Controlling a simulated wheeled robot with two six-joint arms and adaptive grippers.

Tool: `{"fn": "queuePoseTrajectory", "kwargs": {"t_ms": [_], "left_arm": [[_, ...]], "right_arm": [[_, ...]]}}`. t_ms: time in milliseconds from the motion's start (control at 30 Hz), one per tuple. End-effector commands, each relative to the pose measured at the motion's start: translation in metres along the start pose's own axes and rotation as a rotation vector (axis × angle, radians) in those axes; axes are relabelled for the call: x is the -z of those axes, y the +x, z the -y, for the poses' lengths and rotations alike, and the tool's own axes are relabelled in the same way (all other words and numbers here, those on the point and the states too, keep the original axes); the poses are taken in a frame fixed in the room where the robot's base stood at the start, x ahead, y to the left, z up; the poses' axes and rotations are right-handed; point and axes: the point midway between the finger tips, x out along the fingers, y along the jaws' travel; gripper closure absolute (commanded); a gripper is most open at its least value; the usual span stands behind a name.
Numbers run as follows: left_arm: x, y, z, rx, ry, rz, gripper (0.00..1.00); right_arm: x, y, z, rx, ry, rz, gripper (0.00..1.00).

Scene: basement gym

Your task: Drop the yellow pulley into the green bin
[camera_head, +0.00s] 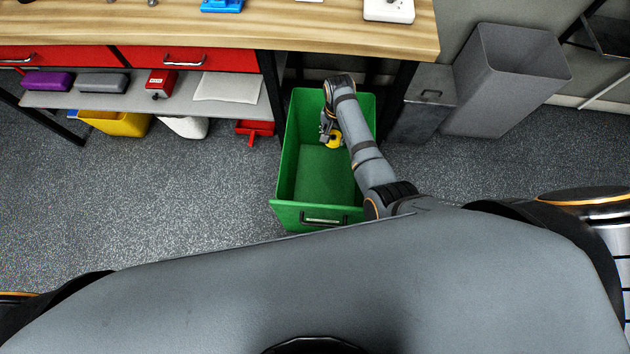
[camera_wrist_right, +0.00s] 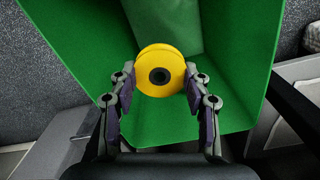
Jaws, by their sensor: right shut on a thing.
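The yellow pulley (camera_wrist_right: 155,68) is a round yellow wheel with a dark hub, held between the two fingers of my right gripper (camera_wrist_right: 159,85) in the right wrist view. In the head view the pulley (camera_head: 333,139) shows small beside my right gripper (camera_head: 329,134), over the green bin (camera_head: 285,165). The green bin stands on the floor, and its green walls and floor fill much of the right wrist view (camera_wrist_right: 85,40) behind the pulley. The pulley appears above the bin's floor; its exact height cannot be told. My left gripper is out of view.
A wooden workbench (camera_head: 250,32) with red drawers (camera_head: 190,58) stands behind the bin. A tall grey bin (camera_head: 505,85) stands to the right. A shelf (camera_head: 110,102) with several items is at the left. The grey floor (camera_head: 140,200) left of the bin is clear.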

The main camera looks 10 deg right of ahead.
Motion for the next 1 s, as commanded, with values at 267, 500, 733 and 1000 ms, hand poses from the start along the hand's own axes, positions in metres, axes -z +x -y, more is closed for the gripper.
{"fn": "queuePoseTrajectory", "kwargs": {"t_ms": [267, 500, 733, 1000], "left_arm": [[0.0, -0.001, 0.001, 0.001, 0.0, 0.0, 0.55], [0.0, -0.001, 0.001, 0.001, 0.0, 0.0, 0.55], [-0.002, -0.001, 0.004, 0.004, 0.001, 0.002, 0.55], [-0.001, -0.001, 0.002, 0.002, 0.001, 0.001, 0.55]], "right_arm": [[0.0, -0.001, 0.0, 0.0, 0.0, 0.0, 0.44], [0.0, -0.001, 0.0, 0.0, 0.0, 0.0, 0.25], [0.0, -0.003, 0.0, 0.001, 0.0, 0.0, 0.25], [0.0, -0.05, 0.001, 0.004, 0.0, -0.002, 0.25]]}}
